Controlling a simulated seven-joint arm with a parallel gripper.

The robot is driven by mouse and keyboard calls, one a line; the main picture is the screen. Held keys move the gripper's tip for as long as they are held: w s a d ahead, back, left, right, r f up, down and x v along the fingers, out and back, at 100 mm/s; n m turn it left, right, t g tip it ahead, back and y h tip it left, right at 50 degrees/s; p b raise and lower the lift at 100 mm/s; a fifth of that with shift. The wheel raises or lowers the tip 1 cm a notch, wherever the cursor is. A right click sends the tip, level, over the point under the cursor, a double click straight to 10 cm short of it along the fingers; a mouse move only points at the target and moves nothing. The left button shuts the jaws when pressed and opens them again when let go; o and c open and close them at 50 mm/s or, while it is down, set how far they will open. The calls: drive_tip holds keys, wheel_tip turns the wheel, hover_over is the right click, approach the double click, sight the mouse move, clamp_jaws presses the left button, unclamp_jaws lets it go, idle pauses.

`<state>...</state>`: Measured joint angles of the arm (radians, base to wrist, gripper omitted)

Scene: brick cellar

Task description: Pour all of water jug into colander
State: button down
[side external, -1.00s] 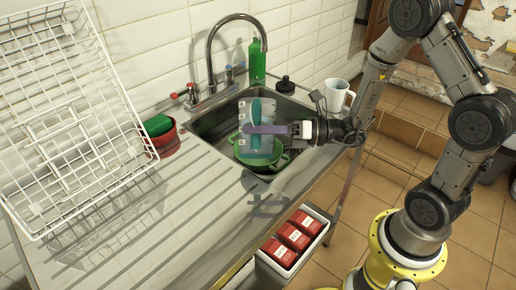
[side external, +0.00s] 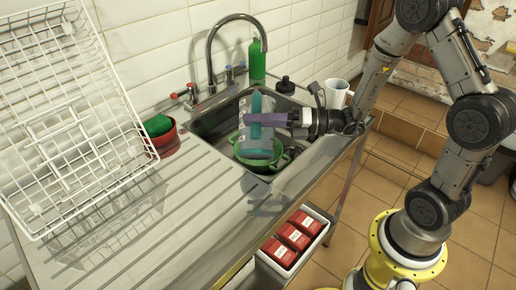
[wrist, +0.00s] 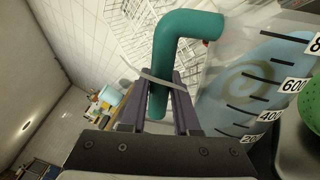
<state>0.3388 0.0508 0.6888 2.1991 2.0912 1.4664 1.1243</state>
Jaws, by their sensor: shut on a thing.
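A clear jug (side external: 256,143) with a teal handle (wrist: 188,24) hangs over the sink, above the green colander (side external: 291,158). My gripper (side external: 249,119) has its purple fingers shut on the handle. The jug looks nearly upright in the side view. In the wrist view the jug (wrist: 240,85), with black scale marks, fills the right side, and the gripper (wrist: 158,85) grips the handle. The colander shows at the right edge there (wrist: 311,97). The jug partly hides the colander in the side view. I cannot tell how much water is in either.
The sink (side external: 205,122) has a tap (side external: 212,45) behind it. A green bottle (side external: 257,60), a black-capped item (side external: 285,86) and a white mug (side external: 338,93) stand around it. A white dish rack (side external: 60,120) and a red pot (side external: 165,140) are left. The drainboard (side external: 170,220) is clear in front.

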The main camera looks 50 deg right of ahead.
sight(266, 109)
drive_tip(key=shift+w+d+f+m, duration=0.3)
drive_tip(key=shift+w+d+m, duration=0.15)
drive_tip(key=shift+m, duration=0.35)
idle(1.3)
drive_tip(key=shift+w+d+r+m, duration=0.25)
drive_tip(key=shift+w+d+m, duration=0.4)
drive_tip(key=shift+m, duration=0.25)
idle(1.5)
drive_tip(key=shift+w+d+f+m, duration=0.35)
drive_tip(key=shift+w+d+m, duration=0.15)
drive_tip(key=shift+d, duration=0.2)
drive_tip(key=shift+w+d+f+m, duration=0.3)
drive_tip(key=shift+w+d+m, duration=0.15)
drive_tip(key=shift+d, duration=0.2)
idle(0.6)
drive_tip(key=shift+w+d+m, duration=0.75)
drive_tip(key=shift+d, duration=0.1)
idle(0.5)
